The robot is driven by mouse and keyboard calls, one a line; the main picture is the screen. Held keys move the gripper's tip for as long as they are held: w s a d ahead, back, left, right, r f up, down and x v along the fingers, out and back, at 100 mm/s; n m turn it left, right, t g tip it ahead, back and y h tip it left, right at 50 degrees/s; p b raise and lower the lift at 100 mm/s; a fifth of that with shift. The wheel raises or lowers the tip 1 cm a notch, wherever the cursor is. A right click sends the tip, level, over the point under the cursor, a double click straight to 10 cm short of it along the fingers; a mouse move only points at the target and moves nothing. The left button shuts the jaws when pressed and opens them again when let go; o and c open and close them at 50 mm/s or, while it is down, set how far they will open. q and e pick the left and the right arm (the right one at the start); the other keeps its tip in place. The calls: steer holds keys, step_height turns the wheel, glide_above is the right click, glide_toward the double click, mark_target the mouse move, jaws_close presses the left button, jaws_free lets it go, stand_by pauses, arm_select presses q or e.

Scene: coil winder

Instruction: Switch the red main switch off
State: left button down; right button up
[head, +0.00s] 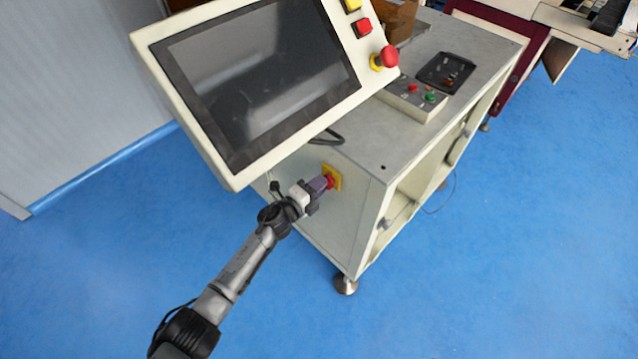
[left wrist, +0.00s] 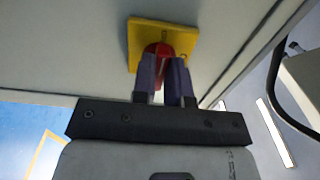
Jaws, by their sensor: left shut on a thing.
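The red main switch (head: 330,183) sits on a yellow square plate (head: 334,174) on the side panel of the machine cabinet, below the screen. My left gripper (head: 325,184) is at the switch. In the left wrist view, the red switch (left wrist: 159,49) shows between the two purple fingers of my left gripper (left wrist: 164,72), in front of the yellow plate (left wrist: 185,42). The fingers are shut on the red knob and hide its sides. The knob's exact turn angle is hard to tell. My right gripper is not in view.
A large tilted screen (head: 255,75) overhangs the switch from above. A red emergency button (head: 388,56) is at its right edge. A small box with red and green buttons (head: 415,98) is on the cabinet top. Blue floor (head: 480,240) is clear around.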

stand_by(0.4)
arm_select(q)
steer(key=c, duration=1.5)
jaws_free()
steer(key=o, duration=0.4)
steer(key=shift+c, duration=0.2)
steer(key=p+v, duration=0.3)
steer(key=v, duration=1.1)
steer(key=shift+p, duration=0.35)
steer(key=shift+w, duration=0.1)
